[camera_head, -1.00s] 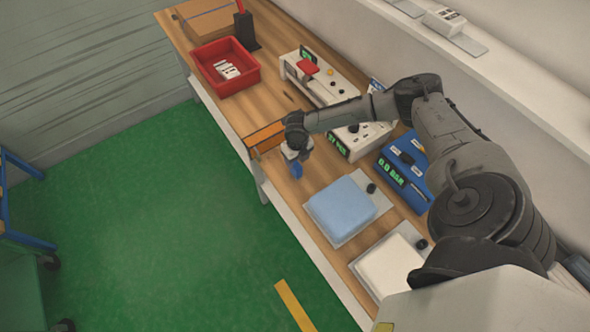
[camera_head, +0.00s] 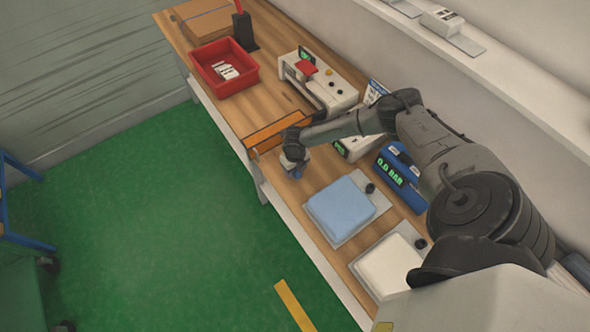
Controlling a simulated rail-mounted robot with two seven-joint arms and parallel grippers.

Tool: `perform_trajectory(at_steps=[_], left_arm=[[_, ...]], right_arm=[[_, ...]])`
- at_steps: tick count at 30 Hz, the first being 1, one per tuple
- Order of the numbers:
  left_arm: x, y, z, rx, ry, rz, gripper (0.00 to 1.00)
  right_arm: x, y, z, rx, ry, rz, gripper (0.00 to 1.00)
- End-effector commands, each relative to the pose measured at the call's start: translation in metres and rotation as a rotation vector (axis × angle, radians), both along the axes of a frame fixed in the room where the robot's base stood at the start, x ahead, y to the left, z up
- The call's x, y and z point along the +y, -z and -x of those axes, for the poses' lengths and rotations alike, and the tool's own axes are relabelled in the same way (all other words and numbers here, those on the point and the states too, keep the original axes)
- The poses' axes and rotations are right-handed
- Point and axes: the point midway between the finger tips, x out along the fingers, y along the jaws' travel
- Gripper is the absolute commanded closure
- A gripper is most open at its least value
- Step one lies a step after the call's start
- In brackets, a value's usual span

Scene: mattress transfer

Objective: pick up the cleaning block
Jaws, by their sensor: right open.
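A small dark blue block (camera_head: 298,174), which looks like the cleaning block, is at the front edge of the wooden bench (camera_head: 284,192). My right gripper (camera_head: 293,165) is right above it and covers most of it. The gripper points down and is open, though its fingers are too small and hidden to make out. I cannot tell whether the fingers touch the block. My left gripper is not in view.
An orange-edged frame (camera_head: 275,132) stands just beyond the gripper. A light blue pad (camera_head: 341,208) and a white pad (camera_head: 390,266) lie on plates nearer me. A blue device (camera_head: 401,176), a red bin (camera_head: 225,68) and a beige machine (camera_head: 322,82) are also on the bench.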

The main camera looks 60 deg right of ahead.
Motion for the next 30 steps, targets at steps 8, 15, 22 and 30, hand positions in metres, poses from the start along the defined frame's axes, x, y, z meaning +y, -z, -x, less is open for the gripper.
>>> perform_trajectory(at_steps=[8,15,22,30], left_arm=[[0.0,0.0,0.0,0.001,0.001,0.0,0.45],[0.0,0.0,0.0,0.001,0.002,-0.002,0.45],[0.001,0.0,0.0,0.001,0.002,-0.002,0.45],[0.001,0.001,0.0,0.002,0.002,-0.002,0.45]], right_arm=[[0.0,0.0,0.0,0.0,0.0,0.0,0.65],[0.0,0.0,0.0,0.0,0.0,0.0,0.88],[0.0,-0.001,0.0,0.0,0.0,0.0,0.99],[-0.001,-0.012,0.0,-0.001,0.0,0.0,0.99]])
